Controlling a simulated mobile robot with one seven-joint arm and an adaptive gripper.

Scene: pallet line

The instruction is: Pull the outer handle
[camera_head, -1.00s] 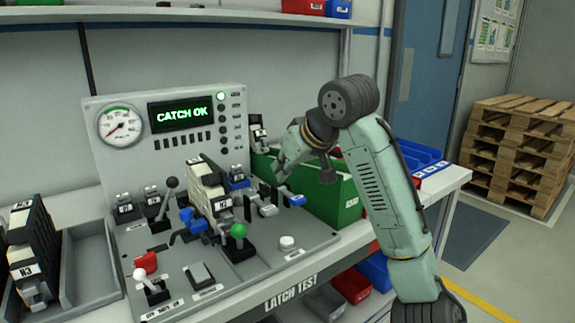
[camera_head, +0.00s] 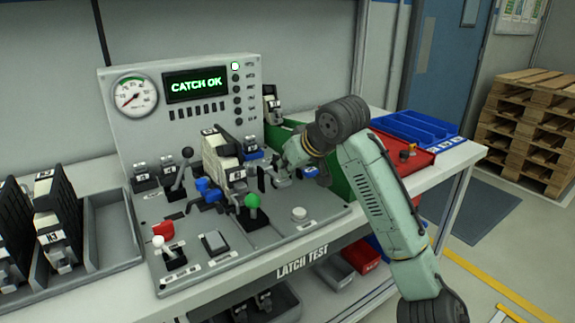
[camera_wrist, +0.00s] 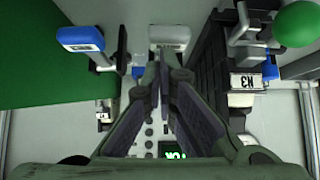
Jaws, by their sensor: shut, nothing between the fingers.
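A black and cream module (camera_head: 222,158) stands in the test fixture; its N3 label shows in the wrist view (camera_wrist: 245,82). A blue-tipped handle (camera_head: 312,172) is at the fixture's right side, partly hidden by my arm. In the wrist view, a blue-ended handle (camera_wrist: 80,38) lies left of my fingers, apart from them. I cannot tell for sure which handle is the outer one.
The screen (camera_head: 196,86) reads CATCH OK and a green lamp (camera_head: 235,66) is lit. A green-knobbed lever (camera_head: 252,202) and a white button (camera_head: 299,214) stand in front. A green bin (camera_head: 338,178) is close on the right. More modules (camera_head: 58,220) stand at left.

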